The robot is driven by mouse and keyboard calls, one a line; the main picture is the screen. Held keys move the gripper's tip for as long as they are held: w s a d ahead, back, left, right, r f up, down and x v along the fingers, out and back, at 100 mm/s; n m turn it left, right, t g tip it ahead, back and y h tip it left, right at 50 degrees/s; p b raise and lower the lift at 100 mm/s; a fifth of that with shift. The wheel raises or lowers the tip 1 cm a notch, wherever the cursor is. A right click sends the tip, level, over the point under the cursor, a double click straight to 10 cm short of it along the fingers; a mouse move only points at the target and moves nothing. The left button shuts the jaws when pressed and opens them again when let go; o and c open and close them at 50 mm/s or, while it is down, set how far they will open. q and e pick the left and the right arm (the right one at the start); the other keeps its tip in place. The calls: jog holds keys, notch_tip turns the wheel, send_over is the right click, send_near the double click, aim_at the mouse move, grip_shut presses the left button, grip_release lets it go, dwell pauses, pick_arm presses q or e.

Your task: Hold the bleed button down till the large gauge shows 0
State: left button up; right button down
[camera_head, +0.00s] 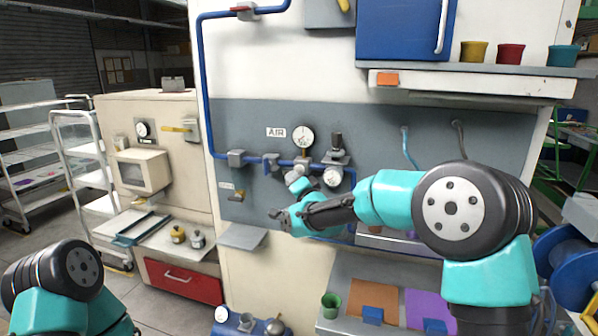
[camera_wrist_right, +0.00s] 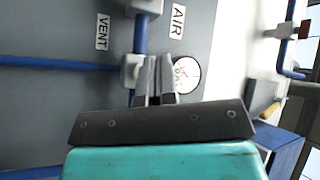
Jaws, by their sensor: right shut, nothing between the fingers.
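The large round gauge (camera_head: 303,136) is on the grey wall panel, above the blue pipe; its needle cannot be read with certainty. It also shows in the right wrist view (camera_wrist_right: 187,74), partly behind my fingers. My right gripper (camera_head: 296,179) is shut and empty, below the large gauge and close to the pipe fittings. In the right wrist view its fingers (camera_wrist_right: 155,62) are together and point at a pipe fitting. I cannot make out the bleed button, nor whether the fingertips touch anything. My left gripper is out of view.
A smaller gauge (camera_head: 333,177) is right of my gripper. The blue pipe (camera_head: 207,90) runs down and across the panel. A brass tap (camera_head: 237,196) sits under a label at left. A grey shelf (camera_head: 242,237) juts out below. A blue cabinet (camera_head: 400,28) hangs above.

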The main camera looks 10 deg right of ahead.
jog(key=shift+s+a, duration=0.35)
jog(key=shift+s, duration=0.45)
jog(key=shift+s+a, duration=0.35)
jog(key=shift+s, duration=0.4)
